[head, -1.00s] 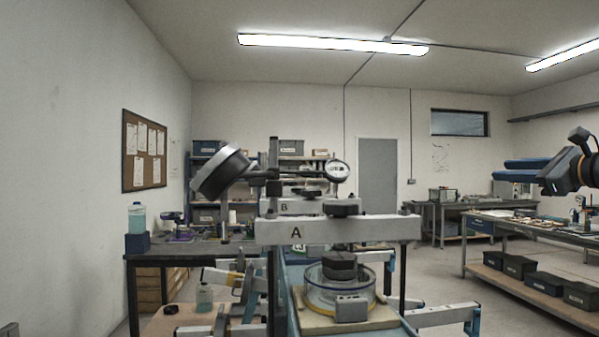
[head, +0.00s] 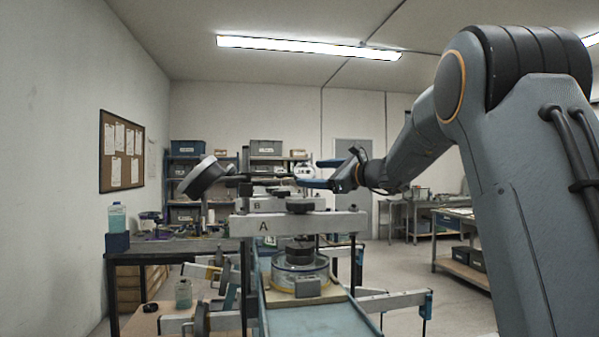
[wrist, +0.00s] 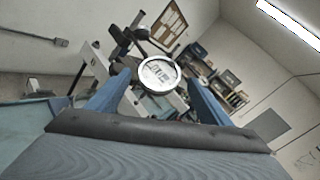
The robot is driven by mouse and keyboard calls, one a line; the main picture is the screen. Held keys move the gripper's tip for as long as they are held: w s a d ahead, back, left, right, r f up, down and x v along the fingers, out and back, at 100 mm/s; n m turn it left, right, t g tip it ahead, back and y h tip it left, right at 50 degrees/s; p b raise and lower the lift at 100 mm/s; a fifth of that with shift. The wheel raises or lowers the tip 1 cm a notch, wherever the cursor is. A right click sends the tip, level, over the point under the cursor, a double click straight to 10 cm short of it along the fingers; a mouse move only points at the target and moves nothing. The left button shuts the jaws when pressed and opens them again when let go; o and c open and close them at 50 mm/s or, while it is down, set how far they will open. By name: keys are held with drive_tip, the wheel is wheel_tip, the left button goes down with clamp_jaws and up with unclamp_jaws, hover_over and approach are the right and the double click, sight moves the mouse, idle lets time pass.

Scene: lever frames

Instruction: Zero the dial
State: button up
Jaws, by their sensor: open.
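My gripper (head: 316,174) has blue fingers, spread apart, coming from the right at the dial's height. In the wrist view my gripper (wrist: 160,80) is open, one finger on each side of the dial. I cannot tell whether they touch it. A finger partly covers the dial in the head view.
Beam A (head: 255,225) crosses in front, with beam B (head: 262,205) behind it. A grey cylinder (head: 205,178) on an arm stands left of the dial. A clear round vessel (head: 299,273) with a dark weight sits below. My arm fills the right side.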

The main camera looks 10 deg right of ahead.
sight(309, 172)
drive_tip(key=shift+p+x, duration=0.6)
drive_tip(key=shift+x, duration=1.55)
drive_tip(key=shift+c, duration=0.3)
drive_tip(key=c, duration=1)
drive_tip(key=shift+r+n+g+y, duration=0.1)
drive_tip(key=shift+n+g+y, duration=0.2)
drive_tip(key=shift+n+g, duration=0.35)
drive_tip(key=shift+n+g+y+p, duration=0.4)
drive_tip(key=shift+n+g+p, duration=0.55)
drive_tip(key=shift+n+g, duration=0.4)
drive_tip(key=o, duration=1.1)
drive_tip(key=shift+c, duration=0.2)
